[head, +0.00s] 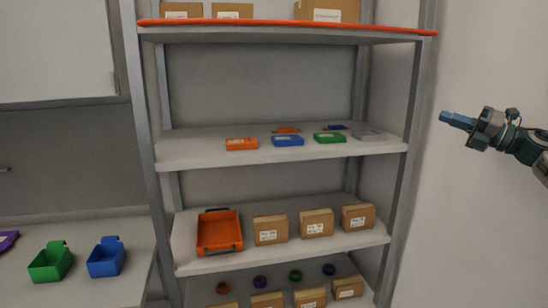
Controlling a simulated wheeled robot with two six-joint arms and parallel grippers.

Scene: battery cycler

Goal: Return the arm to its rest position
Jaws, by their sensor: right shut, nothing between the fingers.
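My right gripper (458,120) comes in from the right edge in the head view. It points left, with its blue fingers together and nothing between them. It is to the right of the shelf rack (411,120), apart from it, in front of the pale wall. My left gripper is not in view.
The rack's middle shelf (180,157) holds flat orange, blue and green items. The shelf below holds an orange tray (219,248) and cardboard boxes (316,223). Boxes also stand on the orange-edged top shelf. A green bin (50,263) and a blue bin (106,258) stand on the left counter.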

